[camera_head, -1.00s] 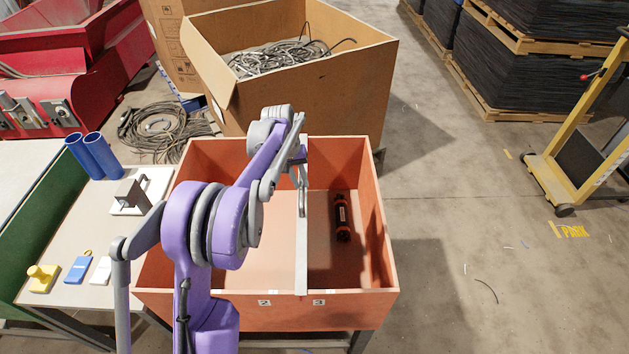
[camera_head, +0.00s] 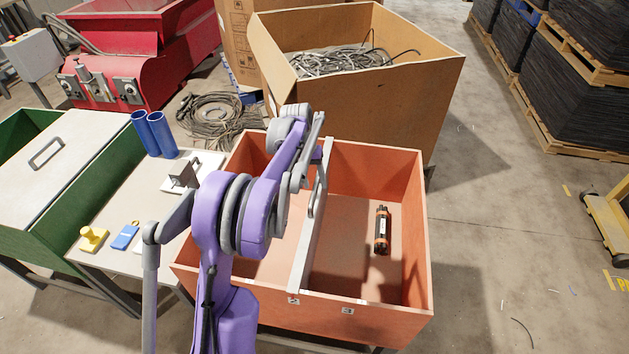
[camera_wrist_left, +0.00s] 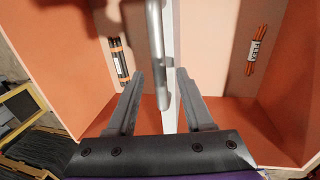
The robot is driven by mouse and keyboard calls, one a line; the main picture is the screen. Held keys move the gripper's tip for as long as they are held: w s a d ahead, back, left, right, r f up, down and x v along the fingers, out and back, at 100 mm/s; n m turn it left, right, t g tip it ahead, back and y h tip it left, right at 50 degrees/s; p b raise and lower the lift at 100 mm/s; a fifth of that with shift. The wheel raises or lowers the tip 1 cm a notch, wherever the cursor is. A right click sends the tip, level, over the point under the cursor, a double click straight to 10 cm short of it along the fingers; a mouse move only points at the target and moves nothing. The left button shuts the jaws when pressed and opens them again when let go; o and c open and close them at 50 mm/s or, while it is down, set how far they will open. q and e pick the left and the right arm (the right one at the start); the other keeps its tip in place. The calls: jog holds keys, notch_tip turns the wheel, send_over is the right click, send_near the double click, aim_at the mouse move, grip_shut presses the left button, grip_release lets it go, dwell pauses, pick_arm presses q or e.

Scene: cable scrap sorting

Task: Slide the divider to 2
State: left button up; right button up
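The grey divider (camera_head: 312,235) stands upright across the orange bin (camera_head: 400,325). Its front end is at the label 2 (camera_head: 294,301) on the front wall, left of the label 3 (camera_head: 348,310). My left gripper (camera_head: 317,168) is over the divider at its metal handle (camera_head: 318,198). In the left wrist view, its fingers (camera_wrist_left: 157,80) are open on both sides of the handle (camera_wrist_left: 155,40), with gaps visible. Part of the bin's left compartment is hidden by my arm. My right gripper is not in view.
A black-and-orange cylinder (camera_head: 382,230) lies in the right compartment. An orange cable bundle (camera_wrist_left: 257,50) shows across the divider from it in the wrist view. A cardboard box of cables (camera_head: 400,95) stands behind; a side table (camera_head: 130,265) is at the left.

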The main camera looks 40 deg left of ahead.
pick_arm(q)
notch_tip(320, 180, up, 11)
jog(key=s+a, duration=0.1)
jog(key=shift+a+f+p, duration=0.15)
jog(key=shift+a+p, duration=0.15)
jog(key=shift+a, duration=0.1)
dwell(0.5)
